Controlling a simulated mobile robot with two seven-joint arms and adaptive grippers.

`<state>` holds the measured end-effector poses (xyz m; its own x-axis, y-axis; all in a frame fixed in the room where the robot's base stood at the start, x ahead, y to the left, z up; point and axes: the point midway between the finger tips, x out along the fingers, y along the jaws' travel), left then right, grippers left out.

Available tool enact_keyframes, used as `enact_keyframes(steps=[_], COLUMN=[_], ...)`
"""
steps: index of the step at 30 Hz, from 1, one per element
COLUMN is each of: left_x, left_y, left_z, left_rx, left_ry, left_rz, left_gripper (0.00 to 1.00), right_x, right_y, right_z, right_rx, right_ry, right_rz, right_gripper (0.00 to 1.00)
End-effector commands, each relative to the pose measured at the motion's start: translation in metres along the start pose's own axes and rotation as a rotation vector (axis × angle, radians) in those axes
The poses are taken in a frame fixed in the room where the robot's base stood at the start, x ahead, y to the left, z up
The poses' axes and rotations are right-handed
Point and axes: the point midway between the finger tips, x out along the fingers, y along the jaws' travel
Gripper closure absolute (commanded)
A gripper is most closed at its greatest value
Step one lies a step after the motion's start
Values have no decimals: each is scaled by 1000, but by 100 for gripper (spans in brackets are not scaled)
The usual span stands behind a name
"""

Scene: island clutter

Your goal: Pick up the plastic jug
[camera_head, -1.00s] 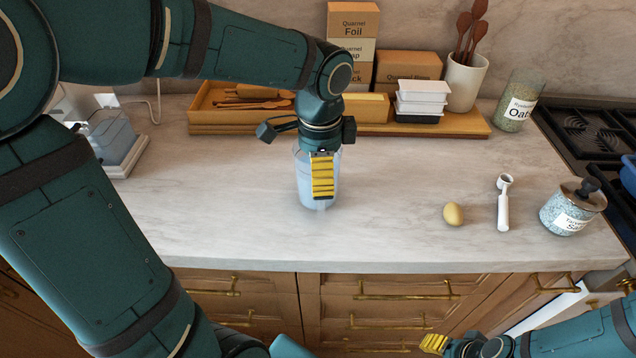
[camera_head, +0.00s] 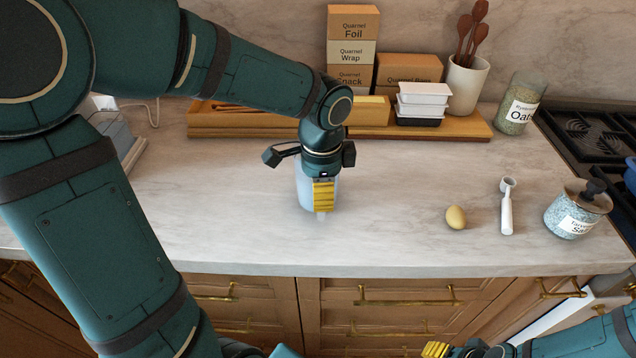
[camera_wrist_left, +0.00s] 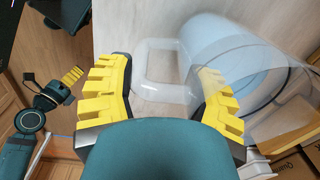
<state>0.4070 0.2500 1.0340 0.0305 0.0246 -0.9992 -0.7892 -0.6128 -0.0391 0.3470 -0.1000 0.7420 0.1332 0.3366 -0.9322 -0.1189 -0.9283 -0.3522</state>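The plastic jug (camera_head: 303,188) is a clear, bluish vessel standing on the counter, partly hidden behind my left gripper (camera_head: 323,196) in the head view. The left wrist view shows its round body (camera_wrist_left: 232,55) at the upper right and its squarish handle (camera_wrist_left: 158,46). My left gripper (camera_wrist_left: 165,88) is open, with its yellow fingers on either side of the handle. Contact with the handle cannot be told. My right gripper (camera_head: 437,349) is low in the head view, away from the jug, and its opening is unclear.
Behind are a wooden tray (camera_head: 235,131), boxes (camera_head: 352,50), white containers (camera_head: 422,100), a utensil crock (camera_head: 465,85) and an oats jar (camera_head: 519,103). Counter around the jug is clear.

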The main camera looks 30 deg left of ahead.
Motion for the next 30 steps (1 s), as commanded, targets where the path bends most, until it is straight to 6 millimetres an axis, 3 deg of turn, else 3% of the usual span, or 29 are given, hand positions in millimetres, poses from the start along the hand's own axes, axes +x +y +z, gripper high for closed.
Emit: enact_keyframes(steps=[14,24,30], left_x=[-11,-68,-94], left_y=[-2,-4,-5], left_z=[-1,-1,-1], left_rx=[1,1,1], left_ry=[4,5,4], left_rz=[-8,-8,-6], left_gripper=[89,89,89], right_x=[-3,-20,-25], right_y=[-1,-7,-9], right_z=[0,1,-1], right_rx=[0,2,3], right_ry=[-1,-7,-1], right_rz=[0,0,0], right_gripper=[53,53,53])
